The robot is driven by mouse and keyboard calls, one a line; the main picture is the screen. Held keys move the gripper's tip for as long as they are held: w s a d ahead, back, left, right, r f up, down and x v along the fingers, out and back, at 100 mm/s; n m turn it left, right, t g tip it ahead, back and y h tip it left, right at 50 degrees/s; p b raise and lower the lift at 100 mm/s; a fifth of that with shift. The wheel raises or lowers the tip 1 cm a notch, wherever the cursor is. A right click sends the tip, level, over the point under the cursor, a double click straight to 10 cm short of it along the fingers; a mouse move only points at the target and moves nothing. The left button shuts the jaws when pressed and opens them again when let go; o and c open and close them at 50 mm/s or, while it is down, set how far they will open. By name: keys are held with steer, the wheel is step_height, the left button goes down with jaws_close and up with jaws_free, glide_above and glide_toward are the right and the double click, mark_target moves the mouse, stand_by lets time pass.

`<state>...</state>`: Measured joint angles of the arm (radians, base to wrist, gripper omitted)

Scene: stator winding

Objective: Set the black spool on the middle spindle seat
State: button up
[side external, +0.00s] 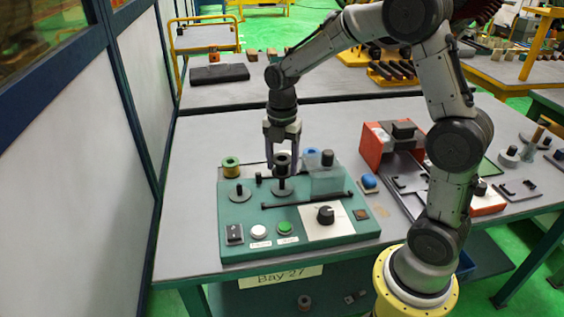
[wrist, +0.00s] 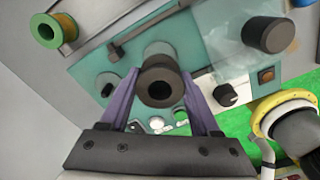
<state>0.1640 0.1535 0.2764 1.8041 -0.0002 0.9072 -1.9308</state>
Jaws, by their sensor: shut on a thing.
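My gripper (side external: 282,168) points down over the green winding panel (side external: 240,222), its fingers shut on the black spool (side external: 282,158). In the wrist view the black spool (wrist: 160,84) sits between the two purple fingers of my gripper (wrist: 160,97), its bore facing the camera. The spool is upright above the middle spindle seat (side external: 283,193), roughly in line with the dark spindle. Whether the spindle tip enters the bore is hidden. The left seat (side external: 240,194) is empty, with its short spindle showing.
A green-and-yellow spool (side external: 230,167) stands at the panel's back left. A clear guard (side external: 327,181) stands right of the middle seat, with blue and black parts near it. A large dark knob (side external: 325,215) and push buttons are in front. An orange fixture (side external: 378,150) is farther right.

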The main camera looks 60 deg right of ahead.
mark_target(282, 176)
steer(key=shift+f, duration=0.5)
steer(key=shift+f, duration=0.3)
steer(key=shift+f, duration=1.5)
stand_by(0.5)
steer(key=o, duration=1.4)
steer(key=shift+o, duration=0.4)
steer(key=shift+r, duration=0.1)
steer(key=shift+r, duration=3.45)
